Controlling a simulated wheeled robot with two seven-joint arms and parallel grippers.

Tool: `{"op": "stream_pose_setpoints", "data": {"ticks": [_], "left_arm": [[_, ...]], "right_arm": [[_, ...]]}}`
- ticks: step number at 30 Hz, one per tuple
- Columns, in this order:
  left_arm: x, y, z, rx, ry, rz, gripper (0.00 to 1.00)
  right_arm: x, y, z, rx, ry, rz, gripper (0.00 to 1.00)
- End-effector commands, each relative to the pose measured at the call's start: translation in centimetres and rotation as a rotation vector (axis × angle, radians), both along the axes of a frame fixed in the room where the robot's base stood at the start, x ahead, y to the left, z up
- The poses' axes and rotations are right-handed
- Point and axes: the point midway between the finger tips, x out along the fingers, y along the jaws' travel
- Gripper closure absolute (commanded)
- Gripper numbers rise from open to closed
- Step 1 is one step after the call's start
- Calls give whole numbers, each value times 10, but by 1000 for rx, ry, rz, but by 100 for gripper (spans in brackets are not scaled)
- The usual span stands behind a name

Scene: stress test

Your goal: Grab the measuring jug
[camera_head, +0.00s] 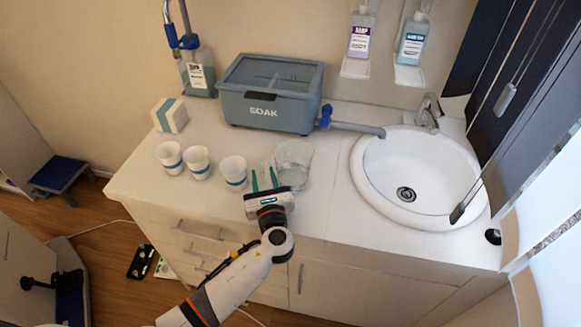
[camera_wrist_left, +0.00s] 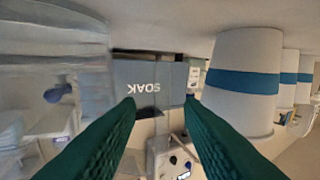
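The clear measuring jug (camera_head: 294,163) stands on the white counter in front of the grey soak box, to the right of the white cups. My left gripper (camera_head: 264,175) is just left of the jug, between it and the nearest cup (camera_head: 233,170). Its two green fingers are spread apart with nothing between them. In the left wrist view, which is upside down, the jug (camera_wrist_left: 50,80) fills the left side, and my open left gripper (camera_wrist_left: 160,103) points towards the soak box. The jug is outside the fingers. My right gripper does not show.
Behind stands the grey SOAK box (camera_head: 268,95) with a blue tap at its lower right. Several blue-banded cups (camera_wrist_left: 245,80) line up on the other side of the gripper from the jug. A round sink (camera_head: 415,170) is at the right. Counter between jug and sink is clear.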

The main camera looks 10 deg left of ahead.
Motion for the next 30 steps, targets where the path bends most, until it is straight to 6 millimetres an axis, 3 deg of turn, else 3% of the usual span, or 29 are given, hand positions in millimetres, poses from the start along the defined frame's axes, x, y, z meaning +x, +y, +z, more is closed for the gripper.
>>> {"op": "stream_pose_setpoints", "data": {"ticks": [6, 14, 21, 30], "left_arm": [[27, 13, 1, 3, -1, 0, 66], [30, 14, 0, 0, -1, 0, 66], [30, 14, 0, 0, -1, 0, 100], [30, 14, 1, 0, -2, 0, 100]], "right_arm": [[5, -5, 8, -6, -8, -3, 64], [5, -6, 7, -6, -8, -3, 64], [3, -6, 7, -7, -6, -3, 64], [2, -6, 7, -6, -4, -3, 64]]}}
